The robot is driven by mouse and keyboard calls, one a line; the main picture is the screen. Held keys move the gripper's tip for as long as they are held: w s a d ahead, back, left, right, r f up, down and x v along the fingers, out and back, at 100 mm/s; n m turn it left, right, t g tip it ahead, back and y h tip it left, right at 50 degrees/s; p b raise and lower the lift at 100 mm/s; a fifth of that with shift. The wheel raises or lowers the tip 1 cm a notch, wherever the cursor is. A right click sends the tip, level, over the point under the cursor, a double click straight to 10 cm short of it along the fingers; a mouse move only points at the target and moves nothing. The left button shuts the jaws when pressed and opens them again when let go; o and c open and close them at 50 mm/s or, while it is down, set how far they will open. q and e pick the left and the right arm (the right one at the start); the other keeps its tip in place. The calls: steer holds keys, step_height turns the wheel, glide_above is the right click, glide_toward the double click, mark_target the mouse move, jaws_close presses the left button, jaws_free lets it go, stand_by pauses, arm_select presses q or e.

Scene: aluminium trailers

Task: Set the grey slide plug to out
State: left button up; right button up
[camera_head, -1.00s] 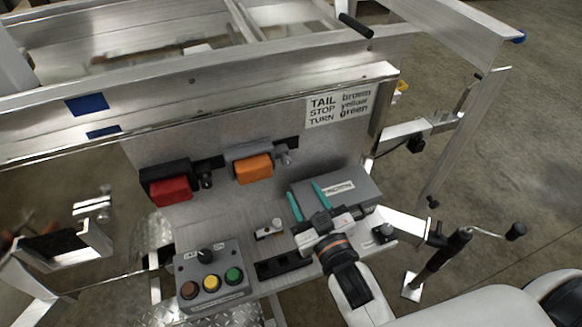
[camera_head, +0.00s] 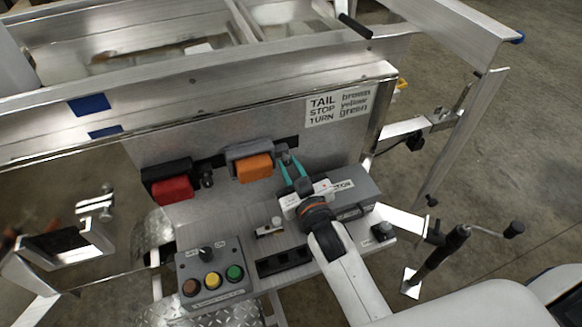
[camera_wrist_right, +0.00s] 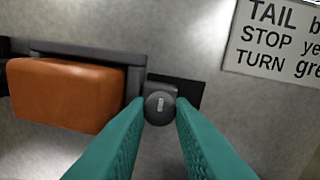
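The grey slide plug (camera_wrist_right: 160,107) has a dark grey round knob and sits on a dark track on the trailer's upright panel. It is close against the right side of the orange lamp's grey housing (camera_wrist_right: 136,60), with bare track to its right. In the head view my right gripper (camera_head: 289,159) is at the plug and hides part of it. In the right wrist view its teal fingertips (camera_wrist_right: 160,104) stand on either side of the knob, very close to it. I cannot tell whether they press on it. My left gripper is not in view.
A red lamp (camera_head: 172,189) with a similar dark plug (camera_head: 207,180) is to the left. Below are a switch box (camera_head: 212,270) with coloured buttons, a small light slider (camera_head: 270,230) and a grey box (camera_head: 356,196), partly behind my right gripper. A label (camera_head: 339,105) is above right.

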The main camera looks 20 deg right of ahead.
jaws_close()
steer(key=d+p, duration=0.1)
steer(key=d, duration=0.2)
steer(key=shift+d, duration=0.15)
steer(key=shift+o, duration=2.1)
jaws_free()
steer(key=shift+o, duration=1)
steer(key=shift+d, duration=0.15)
